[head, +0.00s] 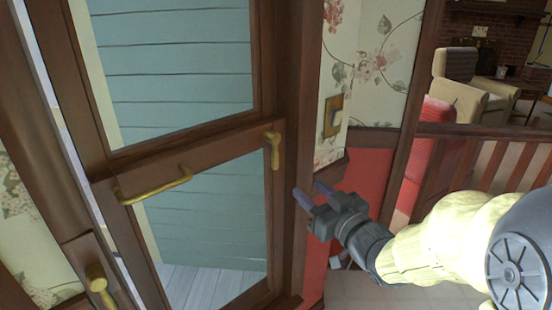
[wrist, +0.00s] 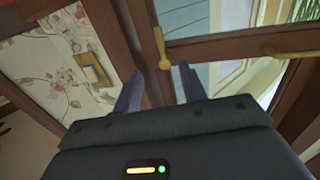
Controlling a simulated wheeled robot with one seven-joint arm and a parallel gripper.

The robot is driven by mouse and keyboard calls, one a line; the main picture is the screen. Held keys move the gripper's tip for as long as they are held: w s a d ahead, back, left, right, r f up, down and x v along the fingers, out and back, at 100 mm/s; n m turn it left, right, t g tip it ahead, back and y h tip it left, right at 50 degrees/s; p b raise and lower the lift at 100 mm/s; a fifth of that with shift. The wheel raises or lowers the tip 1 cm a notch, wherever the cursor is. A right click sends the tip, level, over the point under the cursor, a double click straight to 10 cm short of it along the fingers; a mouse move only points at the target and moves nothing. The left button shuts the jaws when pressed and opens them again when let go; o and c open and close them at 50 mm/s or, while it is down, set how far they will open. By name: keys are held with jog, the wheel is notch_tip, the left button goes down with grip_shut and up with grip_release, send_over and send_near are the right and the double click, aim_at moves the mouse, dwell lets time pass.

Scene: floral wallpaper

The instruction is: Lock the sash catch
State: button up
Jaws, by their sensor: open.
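The sash (head: 225,135) is a brown wooden frame with glass panes. A brass sash catch (head: 272,150) sits on its right stile, its lever hanging downward in the head view. The catch also shows in the wrist view (wrist: 159,46), where it appears beyond and between my fingertips. My gripper (head: 311,192) is open and empty, to the right of and below the catch in the head view, apart from it. Its two fingers also show in the wrist view (wrist: 160,74). A brass pull handle (head: 155,187) is on the sash's crossbar, left of the catch.
Another brass fitting (head: 98,283) is on the frame at lower left. A brass wall switch plate (head: 333,116) is on the floral wallpaper right of the window frame. A wooden railing (head: 490,155) and a cream armchair (head: 463,85) stand further right.

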aim_at(278, 162)
jog(key=p+x, duration=0.1)
jog(key=x, duration=1.5)
jog(key=shift+w+a, duration=0.1)
jog(key=shift+w, duration=0.1)
grip_shut()
